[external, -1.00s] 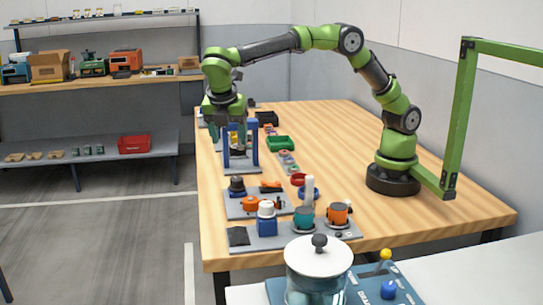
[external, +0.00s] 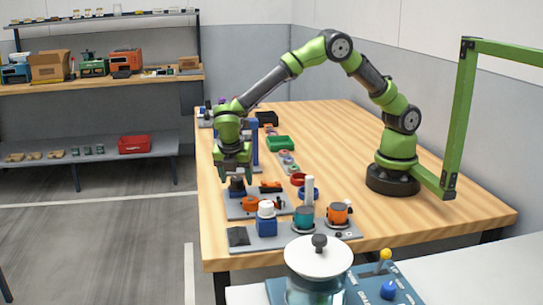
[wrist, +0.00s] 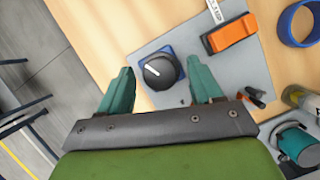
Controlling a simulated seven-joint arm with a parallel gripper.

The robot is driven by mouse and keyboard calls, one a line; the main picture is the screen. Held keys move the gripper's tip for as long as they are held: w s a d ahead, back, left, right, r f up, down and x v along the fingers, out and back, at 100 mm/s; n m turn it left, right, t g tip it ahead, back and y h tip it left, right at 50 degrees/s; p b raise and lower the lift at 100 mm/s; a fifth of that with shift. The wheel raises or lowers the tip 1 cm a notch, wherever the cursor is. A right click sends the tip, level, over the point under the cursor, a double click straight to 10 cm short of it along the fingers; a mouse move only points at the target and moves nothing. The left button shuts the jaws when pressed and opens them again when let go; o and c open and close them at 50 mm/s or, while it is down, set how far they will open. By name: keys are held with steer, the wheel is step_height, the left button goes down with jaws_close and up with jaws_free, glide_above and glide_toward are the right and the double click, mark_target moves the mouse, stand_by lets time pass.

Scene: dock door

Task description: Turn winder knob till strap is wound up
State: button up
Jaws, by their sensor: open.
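A round black knob with a white pointer line (wrist: 159,70) sits on a blue base on a grey plate (wrist: 150,98). I take it for the winder knob. In the external view the knob (external: 237,184) is directly below my gripper (external: 236,174). My gripper (wrist: 158,67) points down, open and empty, with one teal finger on each side of the knob in the wrist view. I cannot tell whether the fingertips reach the knob's height. A pale marked strip, perhaps the strap (wrist: 214,10), runs from an orange block (wrist: 231,38) on the same plate.
A blue ring (wrist: 299,22) lies beside the plate. A blue frame (external: 254,145) stands just behind my gripper, and a green tray (external: 280,143) lies farther back.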

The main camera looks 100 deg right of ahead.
steer(key=shift+c, duration=0.2)
steer(key=c, duration=1)
steer(key=shift+m, duration=0.3)
steer(key=m+g, duration=0.1)
steer(key=m, duration=0.1)
steer(key=m+y, duration=0.1)
steer(key=m, duration=0.2)
steer(key=shift+w+d+g, duration=0.1)
steer(key=shift+w+g, duration=0.05)
steer(key=shift+g, duration=0.25)
steer(key=m+y, duration=0.1)
steer(key=m, duration=0.2)
steer(key=m+g+y, duration=0.1)
steer(key=m, duration=0.2)
steer(key=shift+d+m, duration=0.15)
steer(key=shift+m, duration=0.15)
steer(key=m+y, duration=0.1)
steer(key=m, duration=0.2)
steer(key=m+y, duration=0.2)
steer(key=m, duration=0.1)
steer(key=shift+d, duration=0.15)
steer(key=m, duration=0.3)
steer(key=m+t+y, duration=0.1)
steer(key=m, duration=0.1)
steer(key=shift+d+m+y, duration=0.1)
steer(key=shift+m+y, duration=0.2)
steer(key=shift+m, duration=0.1)
